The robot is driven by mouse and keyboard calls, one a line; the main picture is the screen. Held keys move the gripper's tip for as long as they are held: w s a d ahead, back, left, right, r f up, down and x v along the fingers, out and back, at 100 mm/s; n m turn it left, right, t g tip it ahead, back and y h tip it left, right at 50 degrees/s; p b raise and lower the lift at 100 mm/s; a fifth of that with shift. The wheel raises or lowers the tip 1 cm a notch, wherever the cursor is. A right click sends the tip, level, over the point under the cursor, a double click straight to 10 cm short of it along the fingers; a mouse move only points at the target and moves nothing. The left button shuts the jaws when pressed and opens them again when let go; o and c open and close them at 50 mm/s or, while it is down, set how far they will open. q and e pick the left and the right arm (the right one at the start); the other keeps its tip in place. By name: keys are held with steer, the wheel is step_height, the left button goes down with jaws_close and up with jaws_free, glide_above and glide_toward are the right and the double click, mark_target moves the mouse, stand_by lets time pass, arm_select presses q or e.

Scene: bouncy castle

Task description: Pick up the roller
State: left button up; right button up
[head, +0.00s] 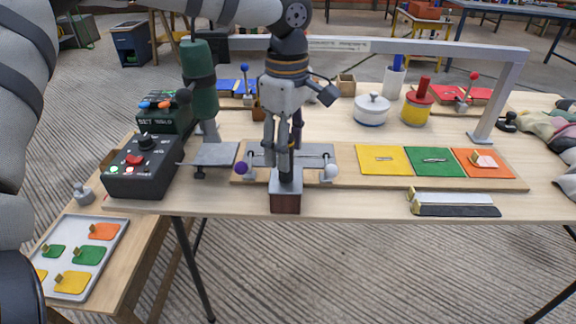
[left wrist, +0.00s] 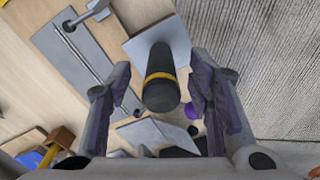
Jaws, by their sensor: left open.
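An upright dark handle (head: 286,165) with a grey plate and a reddish-brown block (head: 286,203) below it stands at the table's front edge; I take it for the roller, though its shape is partly hidden. In the left wrist view the dark cylindrical handle (left wrist: 161,80) shows a yellow band and rises from a light grey square plate. My left gripper (head: 284,145) points down over it. In the left wrist view its fingers (left wrist: 160,95) are apart on either side of the handle, with gaps visible. My right gripper is not in view.
A slotted grey plate (head: 310,150) with purple and white knobs lies right behind. A black control box (head: 145,165) and green press (head: 198,70) stand left. Coloured cards (head: 435,162) and a silver-black bar (head: 453,204) lie right. A tray (head: 85,232) is lower left.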

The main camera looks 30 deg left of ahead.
arm_select(q)
step_height(320, 180, down, 4)
steer(key=shift+r, duration=0.35)
jaws_close()
